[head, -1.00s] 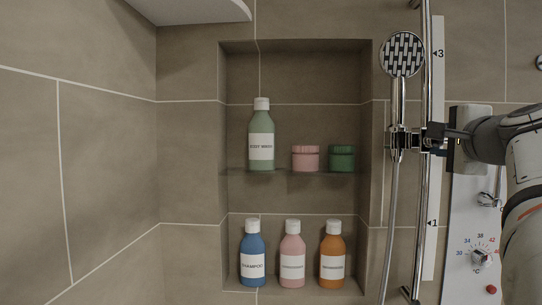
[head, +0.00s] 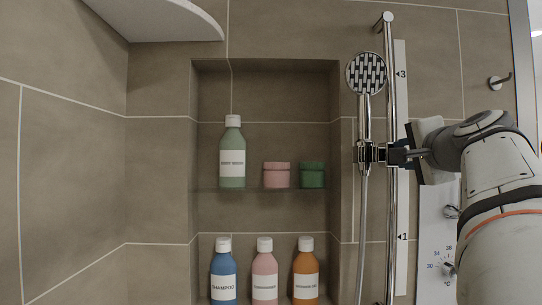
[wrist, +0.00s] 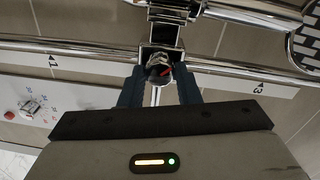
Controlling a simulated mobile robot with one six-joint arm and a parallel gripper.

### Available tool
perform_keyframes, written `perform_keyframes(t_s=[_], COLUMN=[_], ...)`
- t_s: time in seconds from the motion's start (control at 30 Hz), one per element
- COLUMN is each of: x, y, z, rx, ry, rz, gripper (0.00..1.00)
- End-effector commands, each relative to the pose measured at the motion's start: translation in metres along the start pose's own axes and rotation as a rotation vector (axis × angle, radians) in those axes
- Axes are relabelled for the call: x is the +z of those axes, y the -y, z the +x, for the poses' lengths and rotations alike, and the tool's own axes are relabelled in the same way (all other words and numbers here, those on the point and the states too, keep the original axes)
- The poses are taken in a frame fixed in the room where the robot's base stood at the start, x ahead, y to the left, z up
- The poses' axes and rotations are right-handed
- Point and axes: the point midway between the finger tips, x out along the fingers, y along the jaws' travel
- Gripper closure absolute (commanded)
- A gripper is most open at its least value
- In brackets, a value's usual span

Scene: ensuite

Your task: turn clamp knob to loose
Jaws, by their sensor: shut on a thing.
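The clamp (head: 369,153) is a chrome slider on the vertical shower rail (head: 390,80), and it holds the hand shower (head: 366,74). My gripper (head: 402,155) reaches it from the right at clamp height. In the wrist view the clamp knob (wrist: 159,68) is a chrome, rounded end with a red mark. My dark fingers (wrist: 159,84) stand on both sides of it, shut on it. The knob is mostly hidden by my gripper in the head view. I cannot read a loose or tight label.
A scale strip (head: 401,90) marked 3 and 1 runs behind the rail. The shower control panel (head: 432,235) is below my arm. The hose (head: 362,240) hangs beside the rail.

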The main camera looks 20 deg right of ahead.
Motion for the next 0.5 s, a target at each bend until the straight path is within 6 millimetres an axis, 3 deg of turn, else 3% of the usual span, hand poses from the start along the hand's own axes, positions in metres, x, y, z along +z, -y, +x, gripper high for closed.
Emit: perform_keyframes(t_s=[0.03, 0.07, 0.1, 0.3, 0.5], x=[0.0003, 0.0003, 0.0003, -0.0001, -0.0003], y=[0.0003, 0.0004, 0.0003, 0.0002, 0.0001], z=[-0.0001, -0.0001, -0.0001, -0.0002, -0.0004], rx=[0.000, 0.000, 0.000, 0.000, 0.000], ry=[0.001, 0.001, 0.001, 0.000, -0.001], rz=[-0.001, -0.001, -0.001, 0.000, 0.001], gripper=[0.93, 0.68, 0.65, 0.49, 0.49])
